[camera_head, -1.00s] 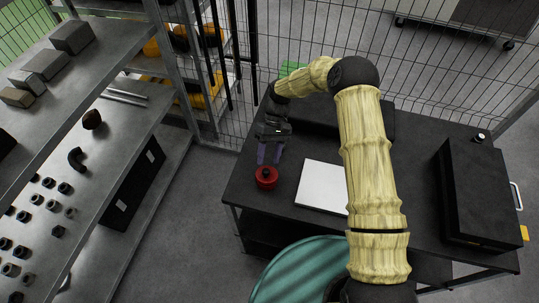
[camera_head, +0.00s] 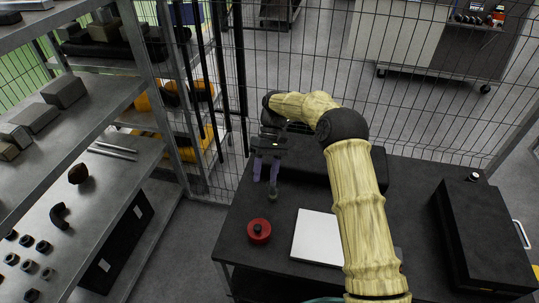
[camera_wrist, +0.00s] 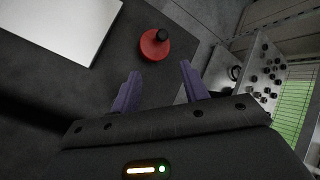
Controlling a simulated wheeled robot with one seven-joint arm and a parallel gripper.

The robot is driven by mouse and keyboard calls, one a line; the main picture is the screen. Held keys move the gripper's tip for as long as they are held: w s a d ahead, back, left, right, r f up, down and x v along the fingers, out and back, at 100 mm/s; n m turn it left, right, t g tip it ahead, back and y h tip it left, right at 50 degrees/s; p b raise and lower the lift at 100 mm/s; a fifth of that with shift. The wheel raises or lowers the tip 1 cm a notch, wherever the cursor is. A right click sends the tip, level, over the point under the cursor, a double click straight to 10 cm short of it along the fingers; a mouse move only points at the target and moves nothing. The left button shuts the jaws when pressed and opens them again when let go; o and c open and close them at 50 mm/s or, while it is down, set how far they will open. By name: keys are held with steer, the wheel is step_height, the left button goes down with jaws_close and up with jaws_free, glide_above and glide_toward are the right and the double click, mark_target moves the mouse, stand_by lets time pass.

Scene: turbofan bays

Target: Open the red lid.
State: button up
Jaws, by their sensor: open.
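The red lid (camera_head: 259,231) is a small round red piece with a black knob on top. It lies at the left front part of the dark table (camera_head: 318,204). In the wrist view the red lid (camera_wrist: 155,44) is beyond the fingertips, with its black knob showing. My gripper (camera_head: 264,182) is open and empty, with purple fingers pointing down. It is behind the lid in the head view, apart from it. In the wrist view my gripper (camera_wrist: 160,78) shows a clear gap between its two fingers.
A white flat panel (camera_head: 318,237) lies right of the lid. A black case (camera_head: 484,235) stands at the table's right. A long dark box (camera_head: 335,168) lies at the back. Metal shelves (camera_head: 85,185) stand left, and a wire fence runs behind.

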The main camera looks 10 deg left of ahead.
steer(key=b+v, duration=0.1)
steer(key=v, duration=0.5)
steer(key=shift+w+r, duration=0.2)
steer(key=shift+r, duration=0.05)
stand_by(0.5)
steer(key=s+d+m+t+b, duration=0.1)
steer(key=s+d+m+t, duration=0.6)
steer(key=s+d, duration=1.6)
steer(key=t, duration=0.3)
steer(key=shift+m+h, duration=0.4)
steer(key=shift+s+f, duration=0.1)
